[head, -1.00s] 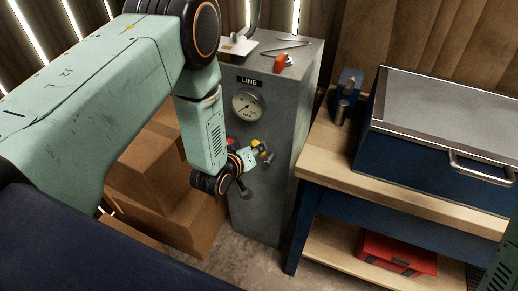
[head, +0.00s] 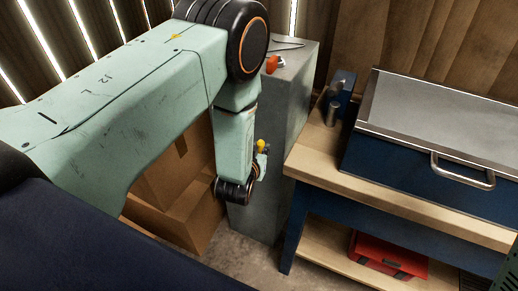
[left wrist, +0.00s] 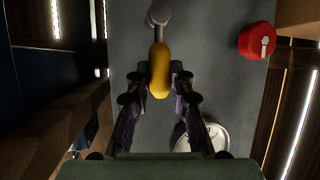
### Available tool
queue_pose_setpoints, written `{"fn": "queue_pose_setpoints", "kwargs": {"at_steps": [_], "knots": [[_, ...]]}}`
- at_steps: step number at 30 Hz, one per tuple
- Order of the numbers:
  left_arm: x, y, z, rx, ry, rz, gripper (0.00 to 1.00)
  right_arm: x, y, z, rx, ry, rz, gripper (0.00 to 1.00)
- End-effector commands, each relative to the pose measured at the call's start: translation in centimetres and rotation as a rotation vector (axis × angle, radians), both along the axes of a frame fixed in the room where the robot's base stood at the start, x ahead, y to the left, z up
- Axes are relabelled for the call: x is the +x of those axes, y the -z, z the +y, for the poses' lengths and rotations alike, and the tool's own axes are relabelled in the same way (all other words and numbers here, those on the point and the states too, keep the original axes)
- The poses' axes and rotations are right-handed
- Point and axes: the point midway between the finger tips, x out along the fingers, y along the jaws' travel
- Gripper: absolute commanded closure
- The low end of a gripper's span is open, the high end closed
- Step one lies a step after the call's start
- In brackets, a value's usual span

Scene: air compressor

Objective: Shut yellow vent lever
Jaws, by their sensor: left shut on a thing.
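The yellow vent lever (left wrist: 160,72) shows in the left wrist view, standing out from the grey cabinet face below a round metal pivot (left wrist: 159,14). My left gripper (left wrist: 165,80) is shut on it, one finger on each side. In the head view, my left gripper (head: 262,165) is at the front of the grey cabinet (head: 285,125), with the yellow lever (head: 261,145) at its tips. My left arm hides part of the cabinet front there. My right gripper is not in view.
A red knob (left wrist: 257,40) and a partly hidden round gauge (left wrist: 201,137) are on the cabinet face near the lever. Cardboard boxes (head: 185,215) stand left of the cabinet. A wooden bench (head: 340,180) with a blue chest (head: 400,150) stands to its right.

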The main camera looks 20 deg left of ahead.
Motion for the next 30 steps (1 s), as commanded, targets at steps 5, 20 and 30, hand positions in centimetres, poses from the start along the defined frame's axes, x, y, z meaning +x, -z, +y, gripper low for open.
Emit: {"fn": "queue_pose_setpoints", "kwargs": {"at_steps": [5, 20, 30], "knots": [[0.32, -0.33, -0.33, 0.032, 0.004, -0.012, 1.00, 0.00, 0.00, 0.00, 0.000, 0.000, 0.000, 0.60], [0.32, -0.36, -0.51, 0.043, 0.001, -0.013, 0.74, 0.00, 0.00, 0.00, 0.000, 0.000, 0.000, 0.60], [0.11, -0.12, -0.52, 0.040, 0.001, -0.006, 0.55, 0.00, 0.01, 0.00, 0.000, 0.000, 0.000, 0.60]]}}
